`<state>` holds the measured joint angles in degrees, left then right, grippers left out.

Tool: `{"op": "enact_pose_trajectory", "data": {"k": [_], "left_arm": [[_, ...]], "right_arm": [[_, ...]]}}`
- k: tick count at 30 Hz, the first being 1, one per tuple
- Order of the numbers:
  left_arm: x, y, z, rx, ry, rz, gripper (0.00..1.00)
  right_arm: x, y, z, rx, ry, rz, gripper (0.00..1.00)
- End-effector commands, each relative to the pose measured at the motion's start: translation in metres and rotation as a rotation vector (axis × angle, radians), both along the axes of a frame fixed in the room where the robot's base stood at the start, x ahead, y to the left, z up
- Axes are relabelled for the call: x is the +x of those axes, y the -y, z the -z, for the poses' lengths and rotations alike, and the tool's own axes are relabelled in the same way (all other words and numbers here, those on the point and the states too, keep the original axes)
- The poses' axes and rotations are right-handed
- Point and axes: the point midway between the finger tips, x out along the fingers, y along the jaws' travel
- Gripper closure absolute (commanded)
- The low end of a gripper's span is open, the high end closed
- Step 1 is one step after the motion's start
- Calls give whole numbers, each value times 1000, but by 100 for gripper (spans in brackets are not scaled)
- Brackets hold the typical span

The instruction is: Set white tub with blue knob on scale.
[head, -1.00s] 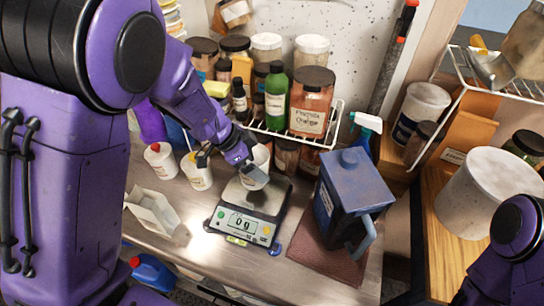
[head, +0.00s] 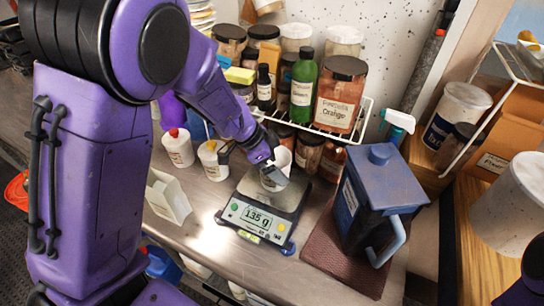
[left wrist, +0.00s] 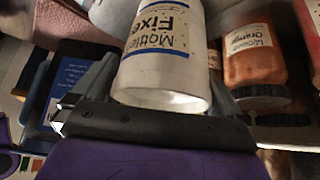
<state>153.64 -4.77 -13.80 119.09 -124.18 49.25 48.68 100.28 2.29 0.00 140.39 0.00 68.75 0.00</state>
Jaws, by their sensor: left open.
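A white tub (head: 282,161) stands on the plate of the scale (head: 256,216), partly hidden by my left gripper (head: 274,176). The scale's display appears to read 135 g. In the left wrist view, the tub (left wrist: 160,72) shows a label with dark lettering and a band of marks. My left gripper's grey fingers lie on either side of it, open. I cannot see a blue knob on this tub in either view. My right gripper is out of view.
White tubs with a red knob (head: 177,147) and a yellowish knob (head: 213,160) stand left of the scale. A blue jug (head: 375,195) on a brown mat (head: 330,262) is to the right. A wire rack (head: 357,128) of jars and bottles stands behind.

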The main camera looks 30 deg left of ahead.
Motion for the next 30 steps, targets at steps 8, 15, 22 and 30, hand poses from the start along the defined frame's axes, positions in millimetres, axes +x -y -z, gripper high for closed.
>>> {"op": "enact_pose_trajectory", "data": {"k": [8,15,22,30], "left_arm": [[-20,-28,-55,3,6,-2,0],[-35,-47,-91,2,2,1,0],[-38,-50,-97,1,0,-1,0],[-37,-49,-97,0,0,1,0]], "right_arm": [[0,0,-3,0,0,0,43],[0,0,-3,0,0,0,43],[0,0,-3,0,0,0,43],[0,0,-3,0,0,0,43]]}}
